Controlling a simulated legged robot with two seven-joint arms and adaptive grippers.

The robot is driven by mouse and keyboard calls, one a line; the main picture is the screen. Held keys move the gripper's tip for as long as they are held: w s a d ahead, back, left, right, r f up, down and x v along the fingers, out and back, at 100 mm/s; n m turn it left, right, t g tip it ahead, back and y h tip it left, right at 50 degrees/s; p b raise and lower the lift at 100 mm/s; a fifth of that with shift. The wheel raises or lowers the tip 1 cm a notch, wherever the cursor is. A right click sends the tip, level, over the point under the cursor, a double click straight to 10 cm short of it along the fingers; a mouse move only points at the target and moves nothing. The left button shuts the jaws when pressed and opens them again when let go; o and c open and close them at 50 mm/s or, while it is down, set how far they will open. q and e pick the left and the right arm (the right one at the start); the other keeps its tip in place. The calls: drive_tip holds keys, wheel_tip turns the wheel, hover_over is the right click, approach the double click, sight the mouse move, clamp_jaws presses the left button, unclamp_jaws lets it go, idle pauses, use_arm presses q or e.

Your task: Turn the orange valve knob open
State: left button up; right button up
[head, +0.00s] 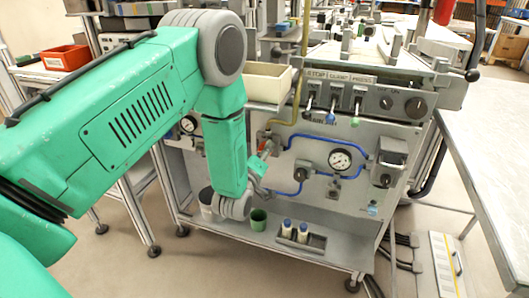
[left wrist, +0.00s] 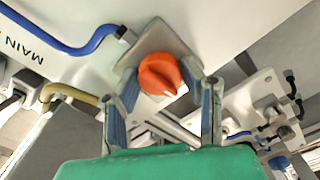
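The orange valve knob (left wrist: 160,74) sits on a grey mount on the light panel, in the upper middle of the left wrist view. In the head view only a small reddish part of it (head: 266,147) shows beside my gripper. My left gripper (head: 258,168) is at the panel front. I cannot tell how deep the fingertips reach. My right gripper is in neither view.
A blue pipe (head: 310,140) runs to a pressure gauge (head: 340,159) right of the knob, and a yellow hose (head: 299,85) comes down above it. A beige bin (head: 266,82) stands above.

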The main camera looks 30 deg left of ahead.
use_arm(q)
drive_tip(key=shift+a, duration=0.1)
drive_tip(key=shift+c, duration=0.4)
drive_tip(key=shift+m, duration=0.3)
drive_tip(key=m+p, duration=0.2)
drive_tip(key=m, duration=0.2)
drive_tip(key=m+p, duration=0.1)
drive_tip(key=m, duration=0.4)
drive_tip(key=shift+p, duration=0.4)
drive_tip(key=m+p, duration=0.1)
drive_tip(key=m, duration=0.3)
drive_tip(key=shift+m, duration=2.1)
drive_tip(key=o, duration=1.1)
